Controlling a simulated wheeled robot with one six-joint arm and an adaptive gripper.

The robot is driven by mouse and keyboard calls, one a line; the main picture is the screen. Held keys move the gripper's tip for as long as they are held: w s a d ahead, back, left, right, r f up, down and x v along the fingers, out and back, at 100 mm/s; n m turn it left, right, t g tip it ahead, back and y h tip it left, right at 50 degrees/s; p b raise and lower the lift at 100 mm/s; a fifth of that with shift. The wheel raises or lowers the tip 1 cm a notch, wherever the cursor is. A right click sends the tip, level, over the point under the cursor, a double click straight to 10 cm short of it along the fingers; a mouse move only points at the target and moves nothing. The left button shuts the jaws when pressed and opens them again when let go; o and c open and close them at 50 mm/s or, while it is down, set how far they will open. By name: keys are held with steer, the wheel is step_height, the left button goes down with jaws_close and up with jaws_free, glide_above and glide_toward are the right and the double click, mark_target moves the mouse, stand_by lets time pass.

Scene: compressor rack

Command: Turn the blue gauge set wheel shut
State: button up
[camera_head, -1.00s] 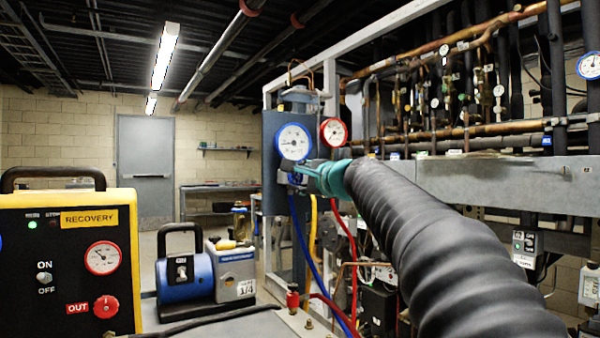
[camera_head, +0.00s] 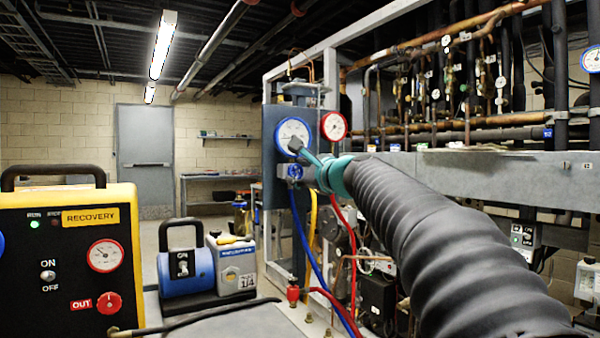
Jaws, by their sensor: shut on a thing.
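The blue gauge set wheel (camera_head: 294,171) is on the grey manifold below the blue-rimmed gauge (camera_head: 293,136), with the blue hose hanging beneath it. My gripper (camera_head: 299,160), teal with dark fingertips, reaches in from the right and is shut on the wheel. One finger slants up and left, its tip in front of the lower part of the blue-rimmed gauge. The other finger cannot be made out clearly. How far the wheel is turned cannot be read.
A red-rimmed gauge (camera_head: 333,126) is just right of the blue one, with a red hose (camera_head: 344,230) below. Pipework and a grey beam (camera_head: 500,178) lie to the right. A yellow recovery unit (camera_head: 75,255) and a blue pump (camera_head: 186,272) stand at left.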

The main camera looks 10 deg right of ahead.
steer(key=shift+f, duration=0.1)
steer(key=o, duration=1.1)
steer(key=shift+o, duration=0.2)
steer(key=v, duration=1.2)
